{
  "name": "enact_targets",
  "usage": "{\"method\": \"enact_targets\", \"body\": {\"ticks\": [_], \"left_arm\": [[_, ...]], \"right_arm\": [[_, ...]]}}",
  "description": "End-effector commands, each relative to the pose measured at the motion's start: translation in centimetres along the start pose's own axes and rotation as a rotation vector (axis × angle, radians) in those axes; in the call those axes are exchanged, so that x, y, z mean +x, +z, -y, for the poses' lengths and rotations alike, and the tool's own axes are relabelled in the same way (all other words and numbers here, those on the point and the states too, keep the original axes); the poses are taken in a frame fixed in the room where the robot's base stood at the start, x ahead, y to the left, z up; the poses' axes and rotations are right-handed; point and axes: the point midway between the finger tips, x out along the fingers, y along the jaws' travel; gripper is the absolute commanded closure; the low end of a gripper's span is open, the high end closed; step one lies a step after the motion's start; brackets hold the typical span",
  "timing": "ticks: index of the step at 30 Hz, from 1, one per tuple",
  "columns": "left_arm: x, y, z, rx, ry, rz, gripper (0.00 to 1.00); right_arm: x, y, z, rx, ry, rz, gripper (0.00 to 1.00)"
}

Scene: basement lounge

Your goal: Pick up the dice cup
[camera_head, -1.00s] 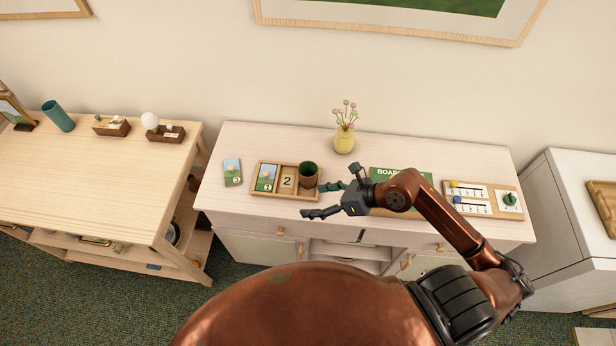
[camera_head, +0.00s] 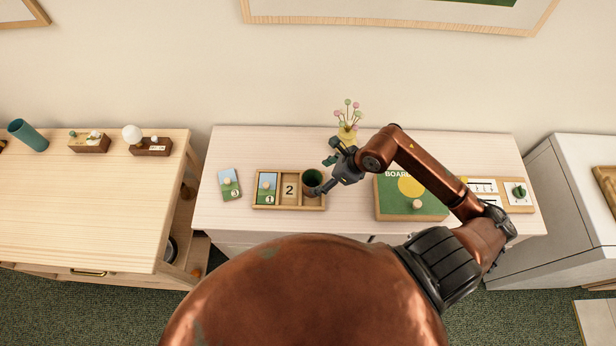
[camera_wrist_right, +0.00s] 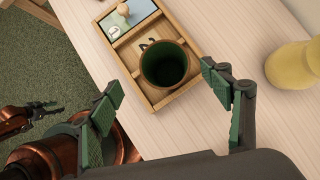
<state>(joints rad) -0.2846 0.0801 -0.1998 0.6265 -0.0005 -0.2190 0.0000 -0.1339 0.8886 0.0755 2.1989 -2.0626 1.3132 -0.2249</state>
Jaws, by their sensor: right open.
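The dice cup (camera_head: 312,179) is dark green inside with a brown outside. It stands upright in the right compartment of a wooden tray (camera_head: 290,207). In the right wrist view the cup (camera_wrist_right: 165,66) shows its open top, ahead of and roughly between my fingers. My right gripper (camera_head: 325,174) is open and close to the cup's right side in the head view. In the right wrist view its fingertips (camera_wrist_right: 165,90) are spread wide with nothing between them. Whether a finger touches the cup I cannot tell. My left gripper does not show in the head view.
A yellow vase (camera_head: 347,134) with flowers stands behind the gripper. A green board-game box (camera_head: 395,207) lies to the right, a counter board (camera_head: 518,204) beyond it. A picture card (camera_head: 229,184) lies left of the tray. The cabinet top between card and left edge is narrow.

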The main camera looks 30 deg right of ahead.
Motion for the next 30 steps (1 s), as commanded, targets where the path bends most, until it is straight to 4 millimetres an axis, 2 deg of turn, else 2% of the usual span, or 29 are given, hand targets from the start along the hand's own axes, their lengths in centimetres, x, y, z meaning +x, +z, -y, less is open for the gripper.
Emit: {"method": "enact_targets", "body": {"ticks": [7, 10, 16, 22, 25, 30], "left_arm": [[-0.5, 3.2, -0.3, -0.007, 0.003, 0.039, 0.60], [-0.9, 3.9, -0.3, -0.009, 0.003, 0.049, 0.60], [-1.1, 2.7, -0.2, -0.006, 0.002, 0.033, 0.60], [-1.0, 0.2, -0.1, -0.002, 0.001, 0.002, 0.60], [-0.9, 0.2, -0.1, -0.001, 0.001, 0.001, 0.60], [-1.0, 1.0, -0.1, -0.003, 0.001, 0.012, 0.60]], "right_arm": [[2.1, -0.5, 0.4, 0.017, -0.007, 0.000, 0.28], [3.4, -0.2, 0.8, 0.019, -0.008, 0.002, 0.28], [6.1, -0.1, 1.1, 0.016, -0.008, 0.001, 0.28], [6.8, -0.1, 1.0, 0.013, -0.008, -0.001, 0.28], [6.8, -0.1, 1.0, 0.012, -0.007, -0.001, 0.28], [6.8, 0.0, 1.0, 0.012, -0.007, -0.001, 0.39]]}}
